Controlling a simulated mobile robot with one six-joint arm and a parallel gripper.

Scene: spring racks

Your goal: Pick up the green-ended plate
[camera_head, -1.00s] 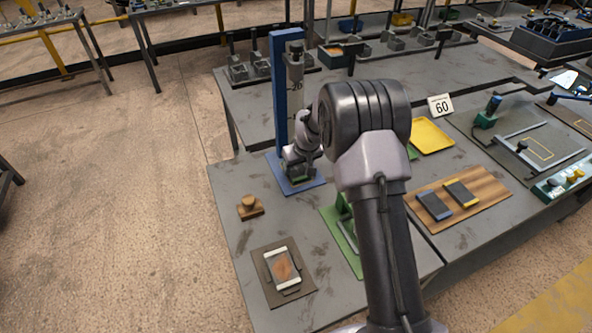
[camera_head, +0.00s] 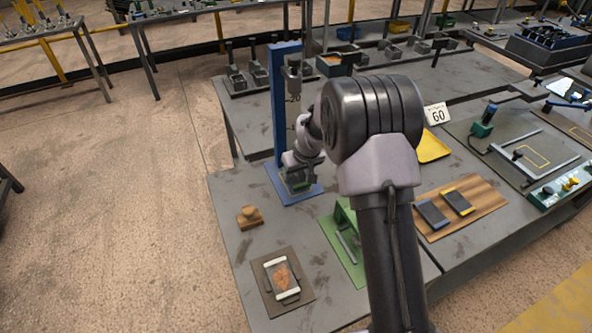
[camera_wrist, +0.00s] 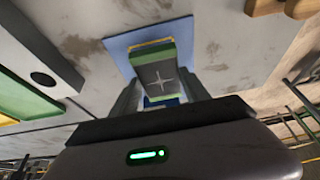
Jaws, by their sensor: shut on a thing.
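The green-ended plate (camera_wrist: 158,74) is dark grey with a pale cross mark and green end strips, seen in the wrist view. My gripper (camera_wrist: 160,88) is shut on it, one finger on each long side. In the head view my gripper (camera_head: 299,180) is low over the blue base (camera_head: 312,194) of a stand with a tall blue column (camera_head: 281,95). The plate shows there only as a small bit of green, mostly hidden by my gripper. I cannot tell whether the plate touches the base.
A wooden board (camera_head: 480,212) holds two dark plates, one blue-ended and one yellow-ended. A green fixture (camera_head: 345,245), a wooden knob piece (camera_head: 249,216) and a brown-square tray (camera_head: 298,302) sit nearby. A yellow tray (camera_head: 432,149) lies behind my arm.

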